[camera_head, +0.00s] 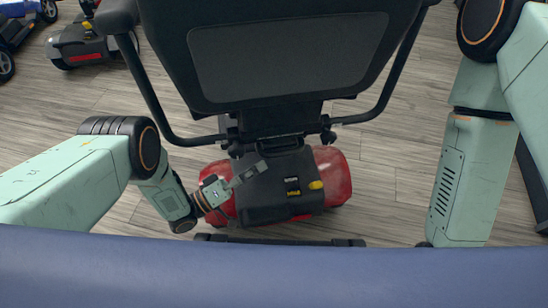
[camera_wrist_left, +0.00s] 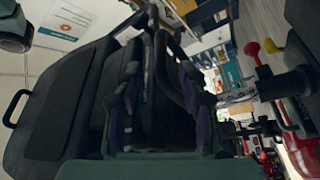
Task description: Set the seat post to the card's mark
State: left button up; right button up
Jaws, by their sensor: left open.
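A scooter's black seat (camera_head: 288,55) fills the upper middle of the head view, its back towards me. Below it are the black rear cover (camera_head: 285,187) and red body (camera_head: 333,176). The seat post is hidden under the seat, and I cannot read any mark. My left gripper (camera_head: 247,175) is by the left side of the rear cover, below the seat; contact cannot be told. In the left wrist view its dark fingers (camera_wrist_left: 160,75) stand apart, with nothing clearly between them. The seat (camera_wrist_left: 62,100) is left of them there. My right gripper is out of view.
A red knob (camera_wrist_left: 252,48) and a yellow knob (camera_wrist_left: 269,46) show right of the fingers in the left wrist view. A white sheet (camera_wrist_left: 72,20) is at upper left. Other scooters (camera_head: 80,42) stand at the head view's upper left. Wooden floor (camera_head: 400,150) is clear beside the scooter.

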pick_arm(q)
jog(key=b+x, duration=0.1)
jog(key=x, duration=0.4)
jog(key=shift+w+d+r, duration=0.1)
jog(key=shift+w+d, duration=0.05)
jog(key=shift+d, duration=0.15)
grip_shut()
dwell(0.5)
